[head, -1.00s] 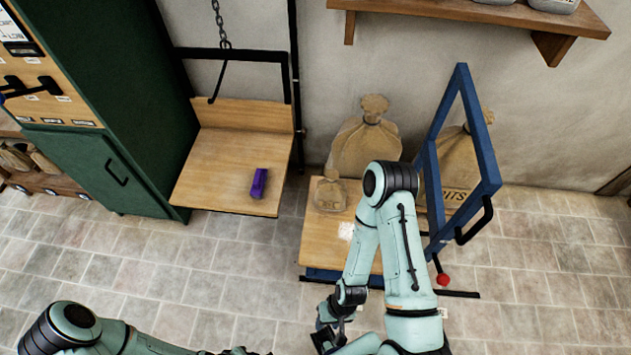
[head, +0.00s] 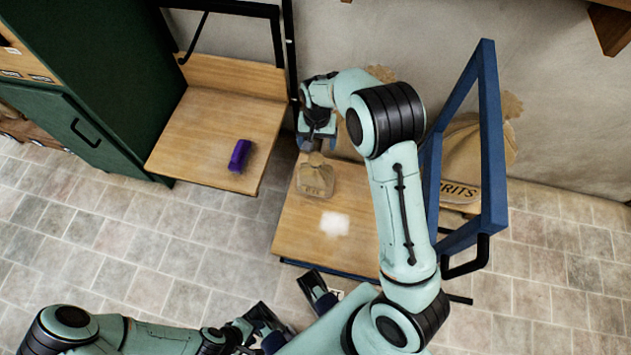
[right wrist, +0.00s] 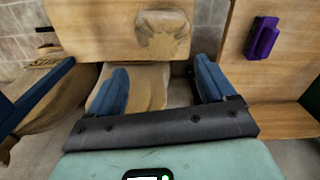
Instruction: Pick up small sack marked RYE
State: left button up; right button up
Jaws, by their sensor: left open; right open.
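A small tan sack (head: 316,180) stands on the wooden platform (head: 290,228); its dark lettering is too small to read. It also shows in the right wrist view (right wrist: 163,36), beyond the fingertips. My right gripper (head: 316,143) is open and empty, just behind the sack's top in the head view. Its blue fingers (right wrist: 162,78) are spread apart in the right wrist view. I cannot tell whether they touch the sack. My left gripper (head: 290,305) is open and empty, low in the head view, in front of the platform.
A blue frame (head: 432,185) rises at the platform's right. A large sack (head: 462,165) stands behind it; another (right wrist: 148,86) is partly hidden by my right arm. A hanging wooden tray (head: 205,125) at left holds a purple block (head: 240,155). A green cabinet (head: 110,80) stands further left.

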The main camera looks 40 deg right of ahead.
send_over(316, 158)
jog(key=f, duration=0.4)
jog(key=f+b, duration=0.1)
jog(key=f, duration=0.1)
jog(key=shift+s+f, duration=0.25)
jog(key=shift+w+a+f+b, duration=0.1)
jog(key=shift+f+b, duration=0.05)
jog(key=shift+f, duration=1.4)
jog(key=shift+w+f+b, duration=0.1)
jog(key=shift+f+b, duration=0.05)
jog(key=shift+f, duration=1.4)
jog(key=shift+c, duration=0.3)
grip_shut()
jog(key=shift+r, duration=0.15)
